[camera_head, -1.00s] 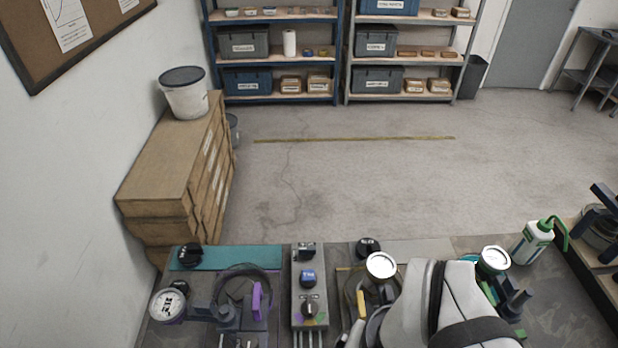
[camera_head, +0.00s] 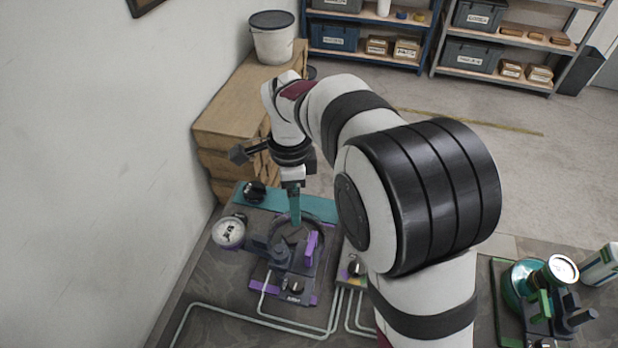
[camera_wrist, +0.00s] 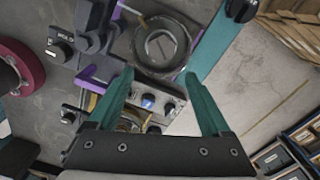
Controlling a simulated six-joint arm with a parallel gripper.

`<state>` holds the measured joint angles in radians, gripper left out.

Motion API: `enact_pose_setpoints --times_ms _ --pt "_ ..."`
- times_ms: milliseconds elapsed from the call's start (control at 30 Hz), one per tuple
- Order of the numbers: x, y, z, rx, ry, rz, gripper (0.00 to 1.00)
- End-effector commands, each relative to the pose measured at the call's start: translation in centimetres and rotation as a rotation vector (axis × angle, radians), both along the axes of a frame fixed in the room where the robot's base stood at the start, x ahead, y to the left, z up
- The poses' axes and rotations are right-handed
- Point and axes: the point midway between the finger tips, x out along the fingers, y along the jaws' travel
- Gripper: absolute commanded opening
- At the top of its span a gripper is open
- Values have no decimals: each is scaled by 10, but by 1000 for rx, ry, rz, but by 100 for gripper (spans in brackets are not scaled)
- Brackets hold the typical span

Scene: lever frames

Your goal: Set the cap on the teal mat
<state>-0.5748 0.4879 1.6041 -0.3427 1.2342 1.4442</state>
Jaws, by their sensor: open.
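The teal mat (camera_head: 325,207) is a strip along the far edge of the bench, partly hidden by my arm; it also shows in the wrist view (camera_wrist: 212,50). A dark knob-like piece (camera_head: 255,192) sits on its left end and is cut off at the top of the wrist view (camera_wrist: 241,9). I cannot tell whether this piece is the cap. My gripper (camera_head: 296,222) is over the round ring fixture (camera_head: 318,227), in front of the mat. In the wrist view its teal fingers (camera_wrist: 160,75) are apart with nothing held between them. The ring (camera_wrist: 136,48) shows beyond the tips.
A white dial gauge (camera_head: 229,232) stands left of the ring, and a purple lever (camera_head: 310,249) at its right. A control box with knobs (camera_head: 355,270) is partly behind my arm. A green fixture (camera_head: 523,285) and a white bottle (camera_head: 602,266) stand at right.

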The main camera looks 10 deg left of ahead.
Motion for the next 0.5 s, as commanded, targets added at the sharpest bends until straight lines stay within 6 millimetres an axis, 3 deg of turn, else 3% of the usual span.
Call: enact_pose_setpoints --times_ms 100,500 --pt "-1 -1 -34 -2 5 -1 82" --pt "1 3 -104 0 3 -1 82"
